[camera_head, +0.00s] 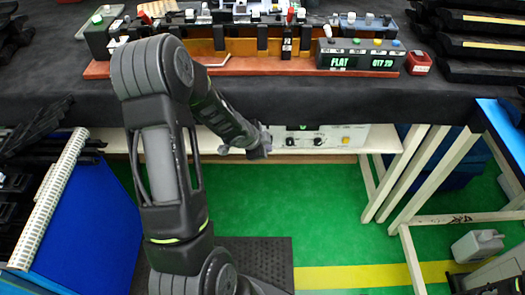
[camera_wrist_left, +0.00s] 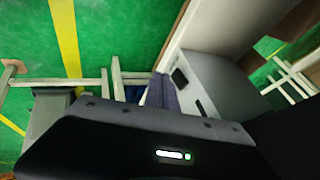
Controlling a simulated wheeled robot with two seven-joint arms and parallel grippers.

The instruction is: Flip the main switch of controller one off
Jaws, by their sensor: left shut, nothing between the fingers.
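In the left wrist view the closed fingers (camera_wrist_left: 162,92) are close to a grey-white box (camera_wrist_left: 215,82). A small black switch-like part (camera_wrist_left: 180,77) shows on that box beside the fingertips; I cannot tell whether they touch or which way it is set.
The dark bench top (camera_head: 300,98) overhangs the box. On it stand a display unit (camera_head: 360,55) reading FLAT and QTY 20, and a red box (camera_head: 418,63). Cream bench legs (camera_head: 420,172) stand right, a blue bin (camera_head: 85,225) left. The green floor below is mostly clear.

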